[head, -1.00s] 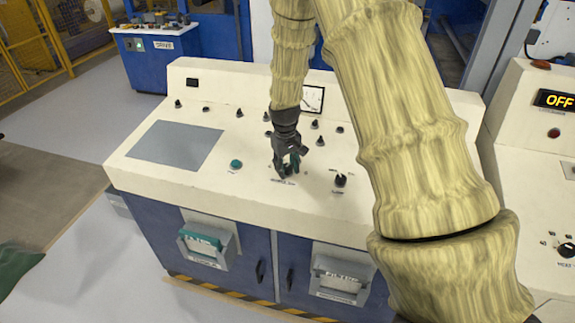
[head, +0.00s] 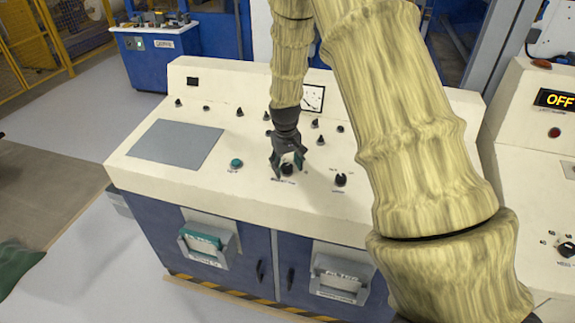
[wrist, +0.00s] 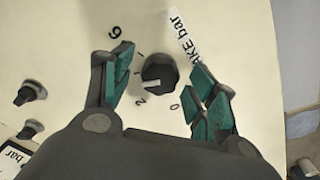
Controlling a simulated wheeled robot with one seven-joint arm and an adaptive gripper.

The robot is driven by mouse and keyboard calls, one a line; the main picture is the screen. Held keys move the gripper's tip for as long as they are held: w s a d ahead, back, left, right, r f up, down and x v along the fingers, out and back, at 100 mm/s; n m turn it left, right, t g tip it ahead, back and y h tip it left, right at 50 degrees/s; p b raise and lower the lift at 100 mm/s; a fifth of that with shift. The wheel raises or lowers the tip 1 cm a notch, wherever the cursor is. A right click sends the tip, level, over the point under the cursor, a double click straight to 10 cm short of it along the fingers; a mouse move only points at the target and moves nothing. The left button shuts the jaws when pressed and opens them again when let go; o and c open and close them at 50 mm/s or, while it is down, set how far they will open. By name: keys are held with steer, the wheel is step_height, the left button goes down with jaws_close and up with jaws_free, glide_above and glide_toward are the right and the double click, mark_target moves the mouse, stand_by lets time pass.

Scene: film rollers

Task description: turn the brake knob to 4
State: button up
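The black brake knob (wrist: 158,73) sits on the cream panel in the wrist view, below a partly hidden label ending in "AKE bar" (wrist: 180,38). The 0 (wrist: 174,106) is at lower right. I cannot read a 4. My gripper (wrist: 161,64) is open, with teal finger pads on both sides of the knob and visible gaps. In the head view my gripper (head: 287,166) straddles the knob (head: 287,170) on the desk.
Another black knob (head: 340,180) stands right of my gripper and a teal button (head: 236,163) to its left. Several small knobs and a meter (head: 313,98) lie behind. A flat grey plate (head: 175,145) covers the left of the desk. A second console (head: 530,145) reads OFF.

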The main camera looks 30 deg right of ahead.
mark_target(286, 169)
step_height(286, 169, up, 12)
steer(key=shift+s+a, duration=0.4)
steer(key=shift+a, duration=0.05)
stand_by(0.4)
stand_by(0.4)
